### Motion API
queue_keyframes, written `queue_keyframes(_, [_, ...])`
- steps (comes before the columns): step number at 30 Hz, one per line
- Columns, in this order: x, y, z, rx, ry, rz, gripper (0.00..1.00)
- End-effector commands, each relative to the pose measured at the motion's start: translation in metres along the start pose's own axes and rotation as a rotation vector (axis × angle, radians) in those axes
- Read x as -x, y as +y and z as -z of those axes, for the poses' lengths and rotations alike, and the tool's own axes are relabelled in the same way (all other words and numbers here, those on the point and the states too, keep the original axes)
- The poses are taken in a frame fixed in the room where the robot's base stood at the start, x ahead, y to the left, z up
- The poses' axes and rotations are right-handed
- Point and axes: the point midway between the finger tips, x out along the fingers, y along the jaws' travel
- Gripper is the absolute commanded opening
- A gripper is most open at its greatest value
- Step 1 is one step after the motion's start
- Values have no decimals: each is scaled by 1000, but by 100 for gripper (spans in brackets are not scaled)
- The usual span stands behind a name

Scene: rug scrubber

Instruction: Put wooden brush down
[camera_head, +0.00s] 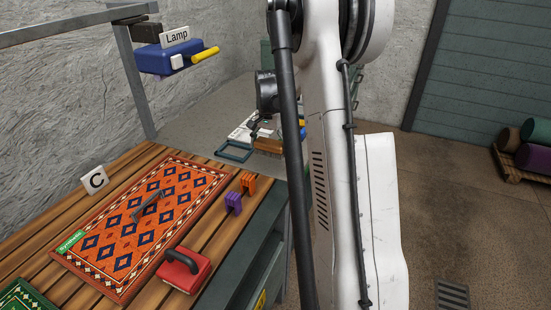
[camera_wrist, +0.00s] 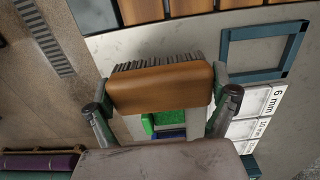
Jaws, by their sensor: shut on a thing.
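The wooden brush (camera_wrist: 160,88) has a brown wooden back and dark bristles along its far edge in the wrist view. My gripper (camera_wrist: 161,98) is shut on it, with one finger at each end. In the head view the wooden brush (camera_head: 268,146) is beside a teal square frame (camera_head: 233,159), partly hidden by my arm. The frame (camera_wrist: 224,50) also shows at the upper right of the wrist view, apart from the brush. The brush is over a pale grey surface (camera_wrist: 205,33). I cannot tell whether it touches that surface.
White "6 mm" cards (camera_wrist: 262,104) lie right of the brush. Green (camera_wrist: 172,122) and blue items show below it. A lamp (camera_head: 168,58) hangs above.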

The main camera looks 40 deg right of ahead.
Motion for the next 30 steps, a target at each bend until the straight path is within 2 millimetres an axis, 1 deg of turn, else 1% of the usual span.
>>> queue_keyframes(1, [-5, 4, 8, -3, 0, 0, 39])
queue_keyframes(3, [-10, 8, 14, -1, 0, 0, 39])
queue_keyframes(6, [-14, 12, 20, 0, 0, 0, 39])
queue_keyframes(11, [-22, 13, 21, 1, 0, 0, 39])
queue_keyframes(18, [-52, 12, 21, 1, 0, 0, 39])
queue_keyframes(30, [-59, 12, 21, 1, 0, 0, 39])
